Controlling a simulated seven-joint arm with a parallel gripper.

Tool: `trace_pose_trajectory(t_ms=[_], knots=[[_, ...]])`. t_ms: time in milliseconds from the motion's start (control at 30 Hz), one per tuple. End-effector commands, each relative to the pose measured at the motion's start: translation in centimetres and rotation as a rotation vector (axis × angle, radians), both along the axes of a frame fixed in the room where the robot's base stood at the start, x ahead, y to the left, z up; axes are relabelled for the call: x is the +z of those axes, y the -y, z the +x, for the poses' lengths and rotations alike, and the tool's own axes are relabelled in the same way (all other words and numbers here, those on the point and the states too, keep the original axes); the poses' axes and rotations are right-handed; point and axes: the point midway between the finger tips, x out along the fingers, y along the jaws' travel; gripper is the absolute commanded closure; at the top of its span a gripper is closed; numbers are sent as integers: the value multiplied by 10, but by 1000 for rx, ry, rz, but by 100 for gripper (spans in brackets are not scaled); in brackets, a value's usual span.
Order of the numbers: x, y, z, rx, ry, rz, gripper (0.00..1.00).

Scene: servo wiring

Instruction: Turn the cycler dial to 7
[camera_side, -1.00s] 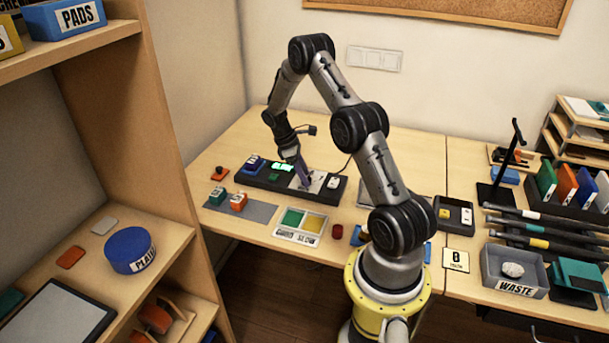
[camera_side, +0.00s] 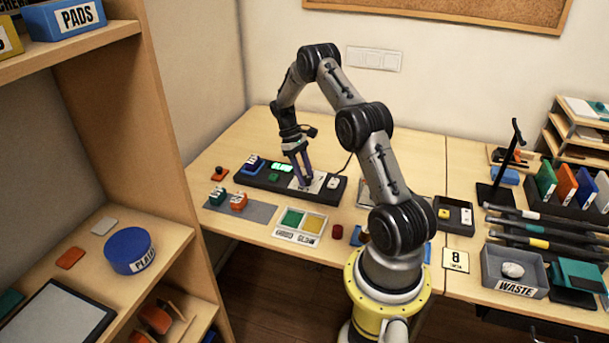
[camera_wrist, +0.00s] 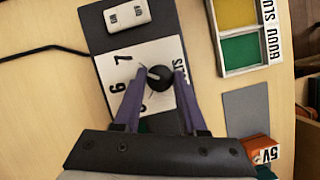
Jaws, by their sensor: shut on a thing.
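The cycler dial (camera_wrist: 158,78) is a small black round knob on a white plate (camera_wrist: 113,68) with printed figures. In the wrist view a pale mark on the knob points up and left, roughly toward the printed 7 (camera_wrist: 122,58); its exact setting is hard to read. My gripper (camera_wrist: 160,74) has one finger on each side of the knob and is shut on it. In the side view my gripper (camera_side: 305,185) reaches down to the plate on the long dark cycler box (camera_side: 266,183), and its fingers hide the dial.
A white switch block (camera_wrist: 127,13) sits on the box beside the plate. A tray with green and yellow compartments (camera_side: 303,223) lies in front. Orange (camera_side: 238,201) and blue (camera_side: 254,164) blocks stand nearby. A black cable (camera_wrist: 45,50) runs off the box. A number card (camera_side: 456,259) lies to the right.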

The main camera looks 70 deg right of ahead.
Motion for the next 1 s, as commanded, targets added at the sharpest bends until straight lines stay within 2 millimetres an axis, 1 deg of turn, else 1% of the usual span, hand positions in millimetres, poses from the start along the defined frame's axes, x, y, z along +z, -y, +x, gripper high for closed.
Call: trace_pose_trajectory(t_ms=[200, 400, 633, 1000], knots=[[1, 1, 1, -147, 3, 0, 100], [1, 2, 0, -233, 2, 0, 100], [1, 2, 0, -275, 3, -1, 100], [2, 2, 0, -280, 3, -3, 100]])
